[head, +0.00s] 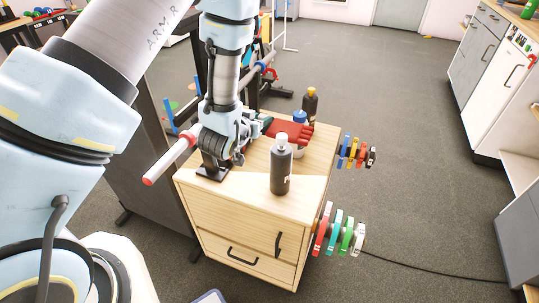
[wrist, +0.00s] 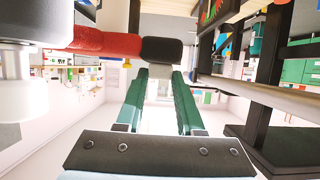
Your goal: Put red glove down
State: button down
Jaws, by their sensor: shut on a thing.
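The red glove (head: 293,131) is above the top of a light wooden cabinet (head: 232,188), among the bottles. My gripper (head: 262,125) comes in from the left and is shut on the glove's cuff end. The glove points to the right in the head view. In the wrist view my green fingers (wrist: 160,95) converge on the dark cuff (wrist: 162,50), and the red part (wrist: 105,42) extends left. I cannot tell whether the glove touches the cabinet top.
A grey bottle with a white cap (head: 281,172) stands in front of the glove. A blue bottle (head: 300,117) and a dark bottle (head: 311,103) stand behind it. Coloured rolls (head: 340,232) hang on the cabinet's right side.

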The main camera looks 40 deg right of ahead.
notch_tip(320, 180, down, 14)
jog(key=shift+f+p, duration=0.25)
jog(key=shift+p, duration=0.55)
jog(key=shift+f, duration=0.2)
jog(key=c, duration=0.5)
grip_release()
jog(key=shift+r, duration=0.2)
